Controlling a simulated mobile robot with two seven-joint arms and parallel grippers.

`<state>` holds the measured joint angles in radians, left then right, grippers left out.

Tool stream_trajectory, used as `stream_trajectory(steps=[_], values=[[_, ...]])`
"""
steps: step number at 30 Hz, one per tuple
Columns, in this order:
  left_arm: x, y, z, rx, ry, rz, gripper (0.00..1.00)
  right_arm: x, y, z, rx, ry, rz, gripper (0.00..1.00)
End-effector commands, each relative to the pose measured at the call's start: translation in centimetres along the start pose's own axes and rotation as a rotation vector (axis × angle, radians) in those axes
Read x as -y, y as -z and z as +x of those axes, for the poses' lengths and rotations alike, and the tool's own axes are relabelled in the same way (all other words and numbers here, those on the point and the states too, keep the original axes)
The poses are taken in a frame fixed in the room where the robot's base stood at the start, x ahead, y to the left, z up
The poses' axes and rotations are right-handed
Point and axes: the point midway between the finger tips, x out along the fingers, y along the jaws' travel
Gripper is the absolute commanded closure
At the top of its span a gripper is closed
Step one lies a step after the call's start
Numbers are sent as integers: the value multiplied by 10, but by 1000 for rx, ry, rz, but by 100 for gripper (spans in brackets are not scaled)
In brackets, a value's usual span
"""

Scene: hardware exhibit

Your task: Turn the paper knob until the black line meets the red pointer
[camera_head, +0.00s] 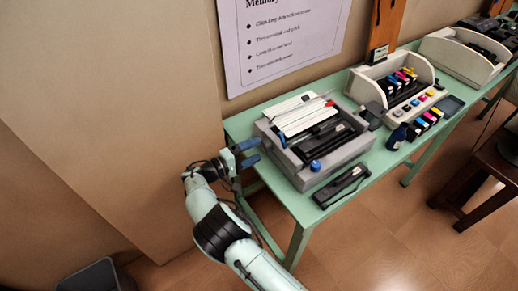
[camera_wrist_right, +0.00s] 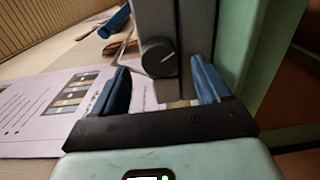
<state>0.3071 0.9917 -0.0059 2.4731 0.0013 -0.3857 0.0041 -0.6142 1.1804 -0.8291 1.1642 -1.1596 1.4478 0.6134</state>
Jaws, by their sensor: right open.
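A grey printer (camera_head: 298,172) with its top open stands on the green table (camera_head: 240,126). In the right wrist view a round dark grey knob (camera_wrist_right: 158,57) sits on the end of the printer's grey body (camera_wrist_right: 155,18). My right gripper (camera_head: 248,153) is at the printer's left end. Its blue fingers are open, one on each side of the knob in the wrist view (camera_wrist_right: 160,68), and nothing is visibly held. I cannot make out a black line or a red pointer at the knob. The knob is hidden in the head view. My left gripper is not in view.
A black cartridge-like part (camera_head: 341,187) lies in front of the printer. A dark blue bottle (camera_head: 396,137) and a second printer (camera_head: 392,80) with coloured cartridges stand to the right. A dark stool (camera_head: 495,160) stands at the far right. The wall is close behind the table.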

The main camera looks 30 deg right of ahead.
Motion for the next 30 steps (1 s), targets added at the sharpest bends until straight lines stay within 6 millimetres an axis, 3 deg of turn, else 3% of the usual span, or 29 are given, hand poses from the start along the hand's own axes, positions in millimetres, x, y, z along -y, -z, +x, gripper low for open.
stream_trajectory(steps=[6,12,18,30], values=[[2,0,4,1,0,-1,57,2,0,-53,-4,1,1,24],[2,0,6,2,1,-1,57,2,0,-89,-2,1,0,24],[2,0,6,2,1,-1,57,1,-1,-104,1,0,-2,24],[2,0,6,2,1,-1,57,1,-1,-105,1,1,-2,24]])
